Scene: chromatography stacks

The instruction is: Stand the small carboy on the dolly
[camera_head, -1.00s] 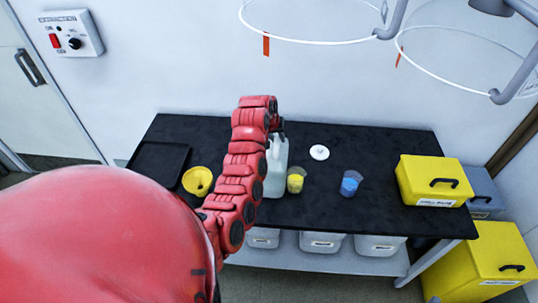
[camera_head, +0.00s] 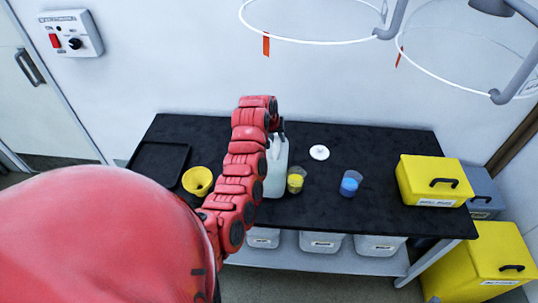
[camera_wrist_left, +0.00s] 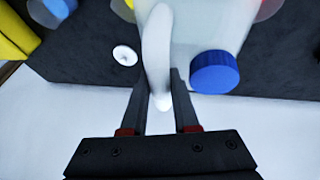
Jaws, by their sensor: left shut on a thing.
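The small carboy (camera_head: 276,172) is a whitish translucent jug, upright at the middle of the black bench. My left gripper (camera_head: 280,127) reaches it from above and is shut on its handle. In the left wrist view the fingers (camera_wrist_left: 161,88) stand on both sides of the pale handle (camera_wrist_left: 157,45). The carboy's blue cap (camera_wrist_left: 214,73) shows just right of them. I cannot tell whether the carboy's base touches the bench. My arm hides part of its left side. I see no clear dolly in either view. My right gripper is out of view.
On the black bench (camera_head: 385,165) are a black tray (camera_head: 158,165), a yellow funnel (camera_head: 197,181), a yellow-filled beaker (camera_head: 295,180), a blue-filled beaker (camera_head: 350,183), a white disc (camera_head: 319,152) and a yellow case (camera_head: 433,180). The beaker with yellow stands close to the carboy's right.

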